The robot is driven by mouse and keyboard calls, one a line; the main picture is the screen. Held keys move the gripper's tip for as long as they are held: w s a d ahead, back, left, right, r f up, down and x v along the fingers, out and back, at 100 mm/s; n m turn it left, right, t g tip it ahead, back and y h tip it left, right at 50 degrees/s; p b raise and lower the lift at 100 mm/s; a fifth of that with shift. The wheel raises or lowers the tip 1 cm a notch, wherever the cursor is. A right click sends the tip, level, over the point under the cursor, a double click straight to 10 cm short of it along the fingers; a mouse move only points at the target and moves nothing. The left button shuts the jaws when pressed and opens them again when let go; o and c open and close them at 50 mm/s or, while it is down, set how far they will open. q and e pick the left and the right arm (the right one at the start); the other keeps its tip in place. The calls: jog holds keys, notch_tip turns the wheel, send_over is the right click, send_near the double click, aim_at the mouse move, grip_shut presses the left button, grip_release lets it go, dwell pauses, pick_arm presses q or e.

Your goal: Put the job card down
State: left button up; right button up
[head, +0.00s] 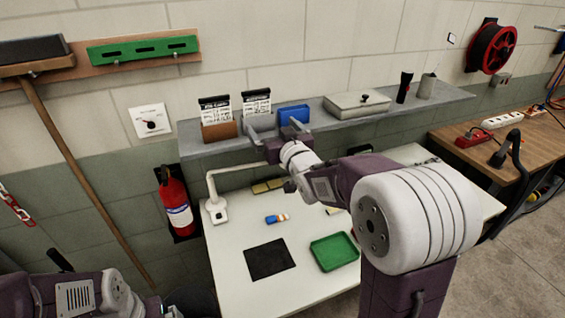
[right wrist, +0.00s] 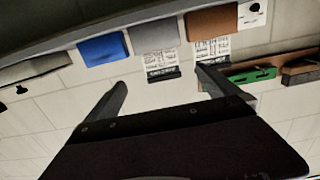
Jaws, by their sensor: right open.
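Two printed cards with black top bands stand on the grey wall shelf. One card (head: 214,106) is in a brown holder (head: 219,131). The other card (head: 257,103) stands to its right; in the right wrist view this card (right wrist: 160,63) sticks out of a grey holder (right wrist: 153,34). A blue holder (head: 293,115) is farther right, with no card showing. My right gripper (head: 274,126) is open at the shelf's front. In the right wrist view its fingers (right wrist: 162,82) are apart, on either side of the card in the grey holder, and nothing is between them. My left gripper is not visible.
On the white table below are a black mat (head: 269,258), a green tray (head: 335,251) and a lamp (head: 215,207). A fire extinguisher (head: 175,203) hangs at left.

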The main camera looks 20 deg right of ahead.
jog(key=s+f+g, duration=0.5)
jog(key=s+f, duration=0.2)
jog(key=f, duration=0.4)
jog(key=s+f+g, duration=0.5)
jog(key=s+f, duration=0.1)
jog(key=f, duration=0.4)
jog(key=s+a+f+g, duration=0.1)
jog(key=s+f+g, duration=0.2)
jog(key=s, duration=0.5)
jog(key=s+a+f+g, duration=0.1)
jog(key=s+f+g, duration=0.2)
jog(key=s, duration=0.4)
jog(key=shift+s+a+f+m, duration=0.25)
jog(key=shift+s+f+m, duration=0.1)
jog(key=shift+f, duration=0.15)
